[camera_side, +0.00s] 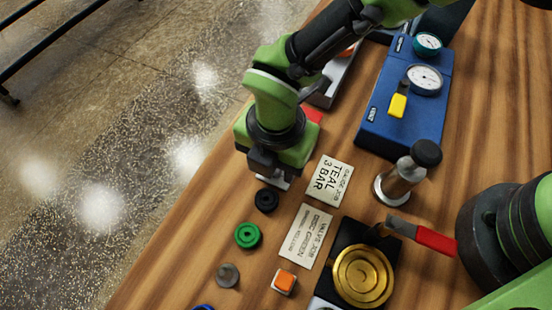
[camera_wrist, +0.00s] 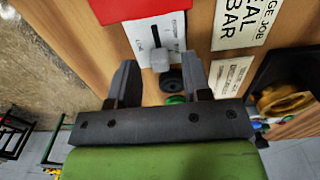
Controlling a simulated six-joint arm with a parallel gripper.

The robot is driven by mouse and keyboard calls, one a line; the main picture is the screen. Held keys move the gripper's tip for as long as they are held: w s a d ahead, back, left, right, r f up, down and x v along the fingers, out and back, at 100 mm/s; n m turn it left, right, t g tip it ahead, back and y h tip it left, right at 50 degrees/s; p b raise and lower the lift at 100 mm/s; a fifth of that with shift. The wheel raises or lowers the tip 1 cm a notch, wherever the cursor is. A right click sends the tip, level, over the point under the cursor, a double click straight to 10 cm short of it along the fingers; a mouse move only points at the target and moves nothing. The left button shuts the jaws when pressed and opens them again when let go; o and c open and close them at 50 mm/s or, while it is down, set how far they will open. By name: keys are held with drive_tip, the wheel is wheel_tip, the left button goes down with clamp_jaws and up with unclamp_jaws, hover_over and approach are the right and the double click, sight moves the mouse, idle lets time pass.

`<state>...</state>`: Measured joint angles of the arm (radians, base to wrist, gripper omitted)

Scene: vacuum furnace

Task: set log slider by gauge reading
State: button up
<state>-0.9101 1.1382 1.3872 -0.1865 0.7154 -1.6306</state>
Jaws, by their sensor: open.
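The log slider shows in the wrist view as a white scale plate (camera_wrist: 138,31) with a dark slot and a grey knob (camera_wrist: 160,62), beside a red part (camera_wrist: 115,8). My gripper (camera_wrist: 161,66) is open, its two fingers on either side of the knob in the picture; I cannot tell whether they touch it. In the side view my gripper (camera_side: 270,180) hides most of the slider. The blue gauge box (camera_side: 375,138) carries a teal-rimmed gauge (camera_side: 428,43) and a larger white gauge (camera_side: 424,79); their readings are too small to tell. A card (camera_side: 330,179) reads "GAUGE JOB TEAL BAR".
A black disc (camera_side: 266,200), a green disc (camera_side: 247,235) and a grey knob (camera_side: 227,275) stand near the table's left edge. An orange button (camera_side: 285,281), a brass disc (camera_side: 362,275), a red-handled valve (camera_side: 435,239) and a metal cylinder (camera_side: 396,184) stand at lower right.

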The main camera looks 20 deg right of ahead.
drive_tip(key=shift+f, duration=0.55)
drive_tip(key=shift+c, duration=0.3)
clamp_jaws()
drive_tip(key=shift+w+d, duration=1.05)
drive_tip(key=shift+o, duration=0.3)
unclamp_jaws()
wheel_tip(320, 180, up, 10)
